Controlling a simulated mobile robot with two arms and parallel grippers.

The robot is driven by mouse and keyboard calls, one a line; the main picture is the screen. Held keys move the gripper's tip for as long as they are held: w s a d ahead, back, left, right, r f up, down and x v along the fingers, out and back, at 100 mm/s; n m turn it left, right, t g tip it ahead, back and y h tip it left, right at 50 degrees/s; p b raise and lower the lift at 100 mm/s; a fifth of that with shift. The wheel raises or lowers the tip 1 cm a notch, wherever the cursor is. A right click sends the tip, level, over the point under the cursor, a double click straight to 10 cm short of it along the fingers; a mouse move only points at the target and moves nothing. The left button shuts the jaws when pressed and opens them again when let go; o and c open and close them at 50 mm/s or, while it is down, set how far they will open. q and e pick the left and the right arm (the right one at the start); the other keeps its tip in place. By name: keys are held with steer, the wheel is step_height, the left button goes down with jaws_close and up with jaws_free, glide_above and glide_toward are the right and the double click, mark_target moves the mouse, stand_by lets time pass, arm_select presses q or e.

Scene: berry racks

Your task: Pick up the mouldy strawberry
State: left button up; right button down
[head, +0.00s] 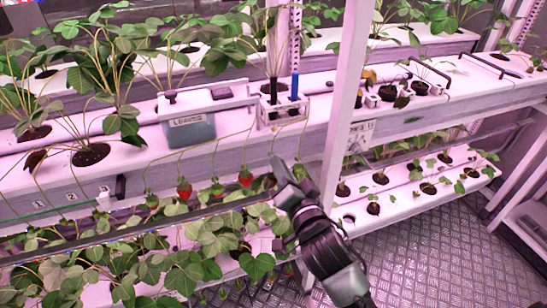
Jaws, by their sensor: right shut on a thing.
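Several strawberries hang on thin stems along the front of the lower rack, among them a red one (184,189) left of centre and another red one (245,178) nearer my gripper. My right gripper (278,172) reaches up from the lower right to the right end of this row. It is shut on a strawberry that its fingers mostly hide. Mould on the held berry cannot be made out at this size. My left gripper is not in view.
A lidded blue-grey box (188,129) and a white holder (282,111) with dark and blue tools stand on the white shelf above. A white post (346,95) rises just right of my gripper. Leafy plants fill the lower left.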

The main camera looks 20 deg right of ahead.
steer(key=s, duration=1.2)
steer(key=shift+s+d+b, duration=0.25)
steer(key=shift+s+b, duration=0.15)
steer(key=shift+s+p, duration=1.4)
steer(key=shift+s, duration=1.1)
steer(key=shift+d, duration=0.1)
